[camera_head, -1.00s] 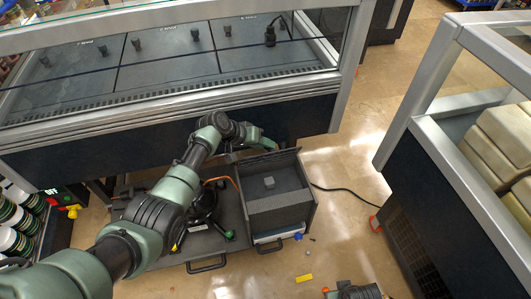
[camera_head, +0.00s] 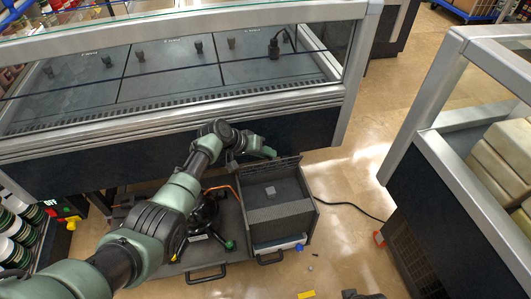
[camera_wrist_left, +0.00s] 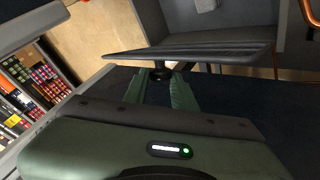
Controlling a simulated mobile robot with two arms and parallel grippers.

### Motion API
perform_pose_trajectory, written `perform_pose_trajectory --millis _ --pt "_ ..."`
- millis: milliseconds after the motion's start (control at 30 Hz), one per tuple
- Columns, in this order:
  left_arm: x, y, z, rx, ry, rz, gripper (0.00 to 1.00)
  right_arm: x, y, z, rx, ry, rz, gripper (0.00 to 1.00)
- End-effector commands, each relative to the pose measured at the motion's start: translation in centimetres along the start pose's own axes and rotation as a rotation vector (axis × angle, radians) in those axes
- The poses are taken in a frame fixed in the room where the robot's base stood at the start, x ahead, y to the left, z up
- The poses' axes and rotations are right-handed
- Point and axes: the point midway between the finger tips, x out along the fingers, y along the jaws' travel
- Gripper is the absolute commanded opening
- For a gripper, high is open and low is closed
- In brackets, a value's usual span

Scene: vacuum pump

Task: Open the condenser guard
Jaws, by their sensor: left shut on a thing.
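A dark flat panel (camera_wrist_left: 190,52), apparently the condenser guard, crosses the left wrist view nearly edge-on and stands out from the dark navy cabinet base (camera_wrist_left: 290,95). A small round dark knob (camera_wrist_left: 160,73) sits on its near side. My left gripper (camera_wrist_left: 161,82) is shut on this knob, with one green finger on either side. In the head view my left gripper (camera_head: 266,152) is low by the cabinet front, just behind the open grey box. Only a dark sliver at the bottom edge may belong to my right arm.
The open grey box (camera_head: 282,212) stands close to the left gripper. A dark base with a handle (camera_head: 206,274) and a black device (camera_head: 205,215) lies under my left arm. A cable (camera_head: 352,207) runs along the floor.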

Motion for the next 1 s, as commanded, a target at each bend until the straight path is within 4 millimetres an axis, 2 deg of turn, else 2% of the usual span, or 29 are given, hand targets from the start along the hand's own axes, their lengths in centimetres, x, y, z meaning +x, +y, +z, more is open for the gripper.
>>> perform_pose_trajectory --millis 733,767,800,833,1000 --pt "0.02 -0.31 0.31 -0.001 -0.007 -0.004 0.00 0.05 -0.02 0.08 0.000 -0.002 -0.001 0.00" --pt "0.02 -0.31 0.31 -0.001 -0.007 -0.004 0.32 0.05 -0.02 0.08 0.000 -0.002 -0.001 0.00" --pt "0.02 -0.30 0.31 -0.001 -0.007 -0.004 0.43 0.06 -0.02 0.09 0.000 -0.002 0.000 0.00" --pt "0.03 -0.28 0.30 -0.001 -0.007 -0.004 0.47 0.06 -0.01 0.09 0.000 -0.002 0.000 0.00" --pt "0.02 -0.15 0.20 -0.001 -0.005 -0.002 0.47 0.06 -0.01 0.10 0.000 -0.003 0.000 0.00"
